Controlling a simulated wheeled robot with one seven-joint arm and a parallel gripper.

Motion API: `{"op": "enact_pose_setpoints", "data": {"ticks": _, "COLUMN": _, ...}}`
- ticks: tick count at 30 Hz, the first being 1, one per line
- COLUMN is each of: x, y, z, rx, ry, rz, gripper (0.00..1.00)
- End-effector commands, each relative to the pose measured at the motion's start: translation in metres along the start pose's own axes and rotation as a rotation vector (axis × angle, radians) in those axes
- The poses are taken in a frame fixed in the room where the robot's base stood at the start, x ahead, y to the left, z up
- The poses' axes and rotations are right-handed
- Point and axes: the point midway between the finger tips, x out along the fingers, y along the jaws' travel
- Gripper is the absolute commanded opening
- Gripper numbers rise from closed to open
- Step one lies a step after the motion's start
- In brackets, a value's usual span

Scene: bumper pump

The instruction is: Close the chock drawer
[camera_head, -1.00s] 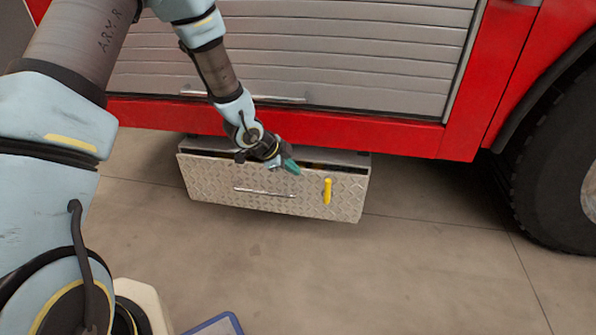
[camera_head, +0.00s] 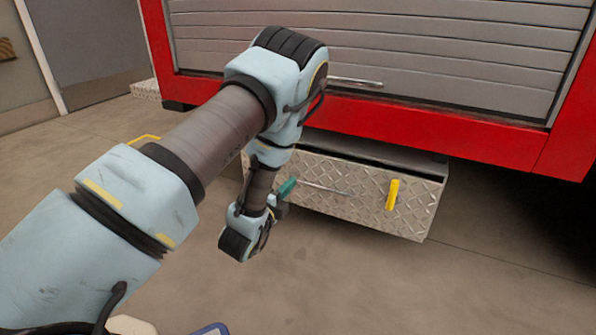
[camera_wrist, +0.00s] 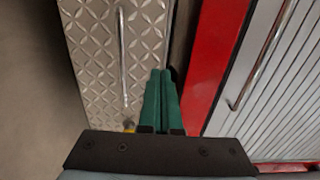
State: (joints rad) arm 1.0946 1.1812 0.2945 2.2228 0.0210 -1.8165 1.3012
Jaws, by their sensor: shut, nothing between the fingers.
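The chock drawer (camera_head: 350,190) has a silver diamond-plate front and sits below the red truck body. It stands partly out, with a dark gap above its front. Its bar handle (camera_head: 322,188) and a yellow latch (camera_head: 392,194) show on the front. My gripper (camera_head: 287,188) has teal fingers, shut and empty, in front of the drawer near the handle's left end. In the wrist view, the shut fingers (camera_wrist: 161,98) overlap the edge of the drawer front (camera_wrist: 98,60), beside the handle (camera_wrist: 122,55). I cannot tell whether they touch it. My arm hides the drawer's left part.
The red truck sill (camera_head: 450,140) and a grey roller shutter (camera_head: 430,45) with a bar handle (camera_head: 355,82) are above the drawer. Concrete floor (camera_head: 400,285) is clear in front. A blue-edged item (camera_head: 212,328) shows at the bottom edge.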

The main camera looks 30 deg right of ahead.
Motion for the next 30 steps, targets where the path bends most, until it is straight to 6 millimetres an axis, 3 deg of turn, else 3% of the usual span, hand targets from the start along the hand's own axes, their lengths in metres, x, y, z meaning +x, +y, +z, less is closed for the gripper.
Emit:
{"op": "enact_pose_setpoints", "data": {"ticks": 5, "x": 0.016, "y": -0.001, "z": 0.000, "rx": 0.006, "ry": 0.001, "rz": -0.013, "gripper": 0.00}}
{"op": "enact_pose_setpoints", "data": {"ticks": 21, "x": 0.118, "y": 0.000, "z": 0.000, "rx": 0.004, "ry": 0.001, "rz": -0.011, "gripper": 0.00}}
{"op": "enact_pose_setpoints", "data": {"ticks": 30, "x": 0.139, "y": -0.002, "z": 0.000, "rx": 0.003, "ry": 0.001, "rz": -0.008, "gripper": 0.00}}
